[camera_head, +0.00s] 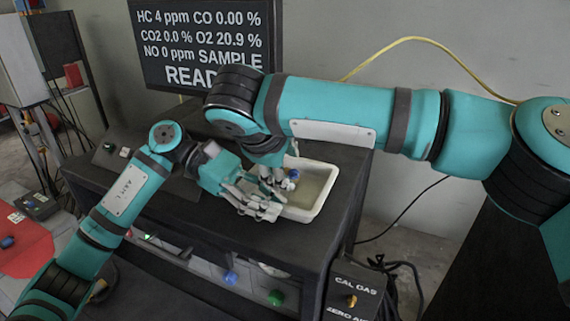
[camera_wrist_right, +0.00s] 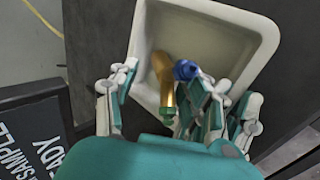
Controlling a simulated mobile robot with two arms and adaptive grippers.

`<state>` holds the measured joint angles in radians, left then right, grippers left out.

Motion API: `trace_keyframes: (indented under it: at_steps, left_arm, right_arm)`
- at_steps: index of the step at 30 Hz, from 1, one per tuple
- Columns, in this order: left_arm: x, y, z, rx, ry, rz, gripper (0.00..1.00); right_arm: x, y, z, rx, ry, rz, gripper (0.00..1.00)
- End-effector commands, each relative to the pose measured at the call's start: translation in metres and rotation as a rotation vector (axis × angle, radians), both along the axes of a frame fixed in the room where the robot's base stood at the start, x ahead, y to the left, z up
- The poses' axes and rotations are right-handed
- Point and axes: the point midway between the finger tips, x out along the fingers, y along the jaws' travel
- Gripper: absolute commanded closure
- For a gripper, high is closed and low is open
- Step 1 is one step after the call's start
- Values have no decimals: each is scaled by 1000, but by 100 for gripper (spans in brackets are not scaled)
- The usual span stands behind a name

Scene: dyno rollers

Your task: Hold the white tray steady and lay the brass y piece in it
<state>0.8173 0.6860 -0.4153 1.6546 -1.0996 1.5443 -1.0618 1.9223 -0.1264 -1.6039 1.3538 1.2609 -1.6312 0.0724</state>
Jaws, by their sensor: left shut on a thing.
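The white tray (camera_head: 322,203) sits on the dark cart top; it also fills the upper middle of the right wrist view (camera_wrist_right: 258,28). My left gripper (camera_head: 264,208) is shut on the tray's near left rim. The brass y piece (camera_wrist_right: 163,82), with a blue end (camera_wrist_right: 186,70), lies inside the tray near its wall. Only the blue end shows in the head view (camera_head: 293,174). My right gripper (camera_head: 277,180) is over the tray, its fingers apart on either side of the brass piece in the right wrist view (camera_wrist_right: 157,95). Its fingers partly hide the piece.
A dark display screen (camera_head: 205,48) stands behind the cart. A shelf under the cart top holds a blue knob (camera_head: 231,278) and a green knob (camera_head: 276,297). A cal gas box (camera_head: 354,290) is at the lower right. The cart top's front left is clear.

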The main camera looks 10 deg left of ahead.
Motion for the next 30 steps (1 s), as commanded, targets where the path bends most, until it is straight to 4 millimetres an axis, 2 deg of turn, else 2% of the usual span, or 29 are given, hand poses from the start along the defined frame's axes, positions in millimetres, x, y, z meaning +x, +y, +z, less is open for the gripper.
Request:
trace_keyframes:
  at_steps: [6,10,21,25,30]
  left_arm:
    - [1,0,0,-1,-1,3,100]
    - [1,0,1,-1,-1,3,100]
    - [1,0,1,-1,-1,2,100]
    - [0,0,0,-1,-1,2,100]
    - [0,0,1,-1,-1,2,100]
  right_arm:
    - [-3,2,-1,-1,5,5,49]
    - [-8,3,6,0,5,7,49]
    - [-52,12,66,1,2,4,49]
    - [-64,14,82,1,1,3,49]
    - [-72,15,92,0,1,1,49]
